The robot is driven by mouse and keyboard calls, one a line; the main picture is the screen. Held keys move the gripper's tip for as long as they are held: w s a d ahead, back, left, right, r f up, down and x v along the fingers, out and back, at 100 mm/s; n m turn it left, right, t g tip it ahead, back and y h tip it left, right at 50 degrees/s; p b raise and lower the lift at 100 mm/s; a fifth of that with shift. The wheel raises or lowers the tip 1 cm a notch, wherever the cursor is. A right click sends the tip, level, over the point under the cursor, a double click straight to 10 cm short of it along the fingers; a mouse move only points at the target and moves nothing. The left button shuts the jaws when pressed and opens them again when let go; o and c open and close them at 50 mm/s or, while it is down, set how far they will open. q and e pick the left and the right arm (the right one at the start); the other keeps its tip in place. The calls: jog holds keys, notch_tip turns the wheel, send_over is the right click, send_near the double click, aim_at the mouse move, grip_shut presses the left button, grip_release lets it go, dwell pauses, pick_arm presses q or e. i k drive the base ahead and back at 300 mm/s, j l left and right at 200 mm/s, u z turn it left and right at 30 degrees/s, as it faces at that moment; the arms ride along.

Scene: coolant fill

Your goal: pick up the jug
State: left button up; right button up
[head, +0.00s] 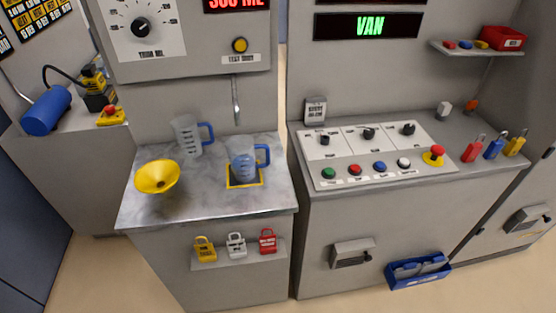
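Two clear jugs with blue handles stand upright on the grey metal counter (205,205) in the head view. The rear jug (187,138) is at the back left and looks empty. The front jug (243,162) stands on a dark square with a yellow outline (232,186), and its lower part looks blue. Both handles point right. A spout (236,100) hangs from the panel above, just behind and over the front jug. Neither of my grippers shows in this view.
A yellow funnel (157,177) sits at the counter's left. A control console (385,155) with knobs and buttons stands to the right. Padlocks (236,244) hang on the counter's front. A blue bin (418,270) is low on the right. The counter's front right is clear.

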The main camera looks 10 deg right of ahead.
aim_at(241, 148)
jog(key=i+j+z, duration=0.15)
jog(key=j+z, duration=0.2)
jog(key=i+j+z, duration=0.1)
jog(key=j+z, duration=0.6)
jog(key=j, duration=0.2)
